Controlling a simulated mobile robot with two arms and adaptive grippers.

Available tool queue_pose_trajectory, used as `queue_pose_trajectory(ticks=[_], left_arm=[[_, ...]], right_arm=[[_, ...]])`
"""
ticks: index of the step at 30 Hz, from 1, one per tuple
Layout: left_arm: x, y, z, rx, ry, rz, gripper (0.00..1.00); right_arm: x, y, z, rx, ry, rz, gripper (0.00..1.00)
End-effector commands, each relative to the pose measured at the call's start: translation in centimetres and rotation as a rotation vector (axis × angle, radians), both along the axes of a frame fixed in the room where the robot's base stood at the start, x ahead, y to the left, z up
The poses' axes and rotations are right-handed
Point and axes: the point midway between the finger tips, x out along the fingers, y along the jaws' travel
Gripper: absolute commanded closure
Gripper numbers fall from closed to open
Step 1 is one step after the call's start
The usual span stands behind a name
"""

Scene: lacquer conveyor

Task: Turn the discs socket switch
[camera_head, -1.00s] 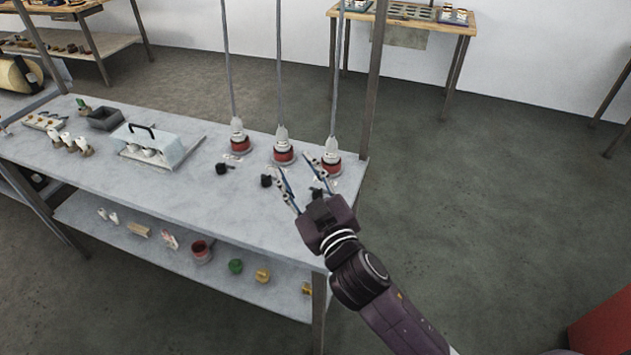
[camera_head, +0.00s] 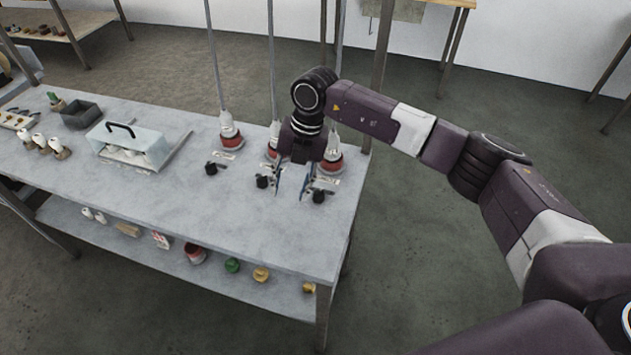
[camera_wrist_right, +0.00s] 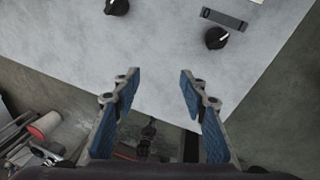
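Three black rotary switches stand in a row on the grey table: a left one (camera_head: 210,168), a middle one (camera_head: 262,182) and a right one (camera_head: 319,196). I cannot tell which is the discs socket switch; the labels are too small to read. My right gripper (camera_head: 291,186) is open and empty, pointing down over the table between the middle and right switches. The right wrist view shows the open fingers (camera_wrist_right: 160,75) apart, with two switches (camera_wrist_right: 117,7) (camera_wrist_right: 217,38) beyond the fingertips, each with a white pointer mark. My left gripper is out of view.
Red-based sockets with hanging cables stand behind the switches: a left one (camera_head: 231,137), a partly hidden middle one, and a right one (camera_head: 332,161). A clear-covered box (camera_head: 128,143) and dark tray (camera_head: 81,114) lie left. The front tabletop (camera_head: 190,205) is clear.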

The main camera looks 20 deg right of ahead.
Motion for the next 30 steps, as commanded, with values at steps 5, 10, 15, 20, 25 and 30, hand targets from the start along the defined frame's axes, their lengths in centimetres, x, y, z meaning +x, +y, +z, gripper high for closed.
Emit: queue_pose_trajectory(ticks=[5, 10, 15, 20, 25, 30], left_arm=[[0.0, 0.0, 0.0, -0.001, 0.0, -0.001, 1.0], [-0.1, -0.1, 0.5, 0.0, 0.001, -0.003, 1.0], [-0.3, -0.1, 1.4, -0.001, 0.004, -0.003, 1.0], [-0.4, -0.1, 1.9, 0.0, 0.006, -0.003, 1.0], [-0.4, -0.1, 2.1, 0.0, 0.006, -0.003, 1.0], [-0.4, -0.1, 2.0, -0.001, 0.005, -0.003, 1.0]], right_arm=[[1.3, -6.6, 1.3, -0.208, 0.014, -0.088, 0.6], [1.4, -7.8, 0.3, -0.245, 0.023, -0.105, 0.6], [1.3, -7.7, -2.5, -0.242, 0.025, -0.104, 0.6], [1.3, -7.6, -4.8, -0.239, 0.022, -0.103, 0.6], [1.3, -7.6, -6.1, -0.24, 0.02, -0.102, 0.6], [1.4, -7.6, -6.3, -0.239, 0.019, -0.1, 0.6]])
